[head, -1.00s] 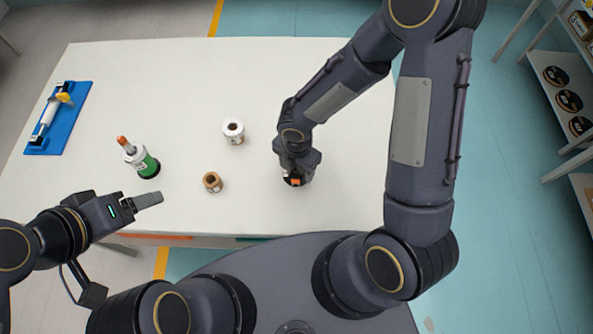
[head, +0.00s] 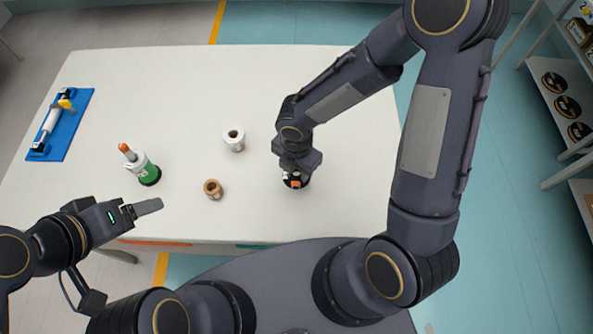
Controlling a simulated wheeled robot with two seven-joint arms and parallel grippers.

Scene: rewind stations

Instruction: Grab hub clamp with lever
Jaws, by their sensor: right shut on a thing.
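A small black round piece with an orange part (head: 295,183), which looks like the hub clamp with lever, is under my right gripper (head: 295,174) on the right half of the white table. My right gripper points down and is shut on it. The gripper and wrist hide most of the piece, and its lever cannot be made out clearly. Whether it touches the table cannot be told. My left gripper (head: 148,206) is over the table's front left edge, with nothing visible at its fingers. Its fingers show side-on, so their gap cannot be judged.
On the white table (head: 300,75) stand a white roll (head: 234,140), a brown core (head: 213,190) and a green-and-white bottle-like item with an orange tip (head: 145,168). A blue tray (head: 66,138) lies at the far left. A shelf (head: 558,85) stands right. The table's back middle is clear.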

